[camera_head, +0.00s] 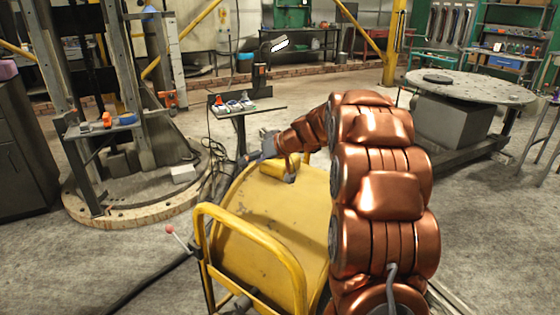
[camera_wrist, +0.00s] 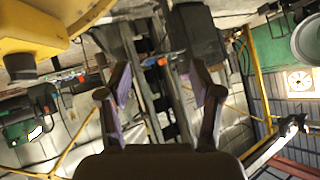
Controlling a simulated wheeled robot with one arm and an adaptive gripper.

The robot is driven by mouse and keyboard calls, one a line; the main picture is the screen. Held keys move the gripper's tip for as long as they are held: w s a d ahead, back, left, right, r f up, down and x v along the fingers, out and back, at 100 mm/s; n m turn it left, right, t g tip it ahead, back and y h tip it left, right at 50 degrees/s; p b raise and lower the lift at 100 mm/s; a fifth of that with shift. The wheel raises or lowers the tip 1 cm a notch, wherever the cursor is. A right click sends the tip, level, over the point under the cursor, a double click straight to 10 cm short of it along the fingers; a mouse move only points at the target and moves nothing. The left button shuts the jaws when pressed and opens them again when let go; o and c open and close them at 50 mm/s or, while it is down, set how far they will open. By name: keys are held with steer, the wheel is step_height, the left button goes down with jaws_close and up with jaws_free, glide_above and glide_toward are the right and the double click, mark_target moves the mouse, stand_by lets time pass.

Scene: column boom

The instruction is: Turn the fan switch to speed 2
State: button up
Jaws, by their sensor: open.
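My gripper is open and empty in the wrist view (camera_wrist: 161,80), its two fingers spread apart. In the head view my gripper (camera_head: 267,145) is small and dark at the end of my copper arm, over the far edge of the yellow cart. Beyond it, a small stand (camera_head: 250,109) holds several small control boxes (camera_head: 238,103), one with a red part. I cannot tell which, if any, is the fan switch, and its setting is not readable. My gripper appears apart from these boxes.
The yellow cart (camera_head: 278,222) with a tubular handle lies below my arm. A machine column on a round base (camera_head: 130,211) stands at left. A round metal table (camera_head: 470,87) stands at right. Open concrete floor (camera_head: 330,80) lies behind the stand.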

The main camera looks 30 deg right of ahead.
steer(key=w+d+f+t+h+b, duration=0.1)
steer(key=w+d, duration=0.1)
steer(key=d, duration=0.4)
steer(key=w+d+f+t+b, duration=0.1)
steer(key=w+d+f, duration=0.1)
steer(key=d, duration=0.4)
steer(key=w+d+f+t+h+b, duration=0.1)
steer(key=d+f, duration=0.1)
steer(key=d, duration=0.4)
steer(key=shift+w+d+t+h+b, duration=0.3)
steer(key=shift+w+t, duration=0.1)
steer(key=p+x, duration=0.1)
steer(key=x, duration=0.5)
steer(key=shift+w, duration=0.15)
steer(key=shift+w+a+f, duration=0.2)
steer(key=shift+w+f, duration=0.05)
steer(key=shift+w, duration=0.3)
steer(key=c, duration=1.2)
steer(key=shift+o, duration=0.2)
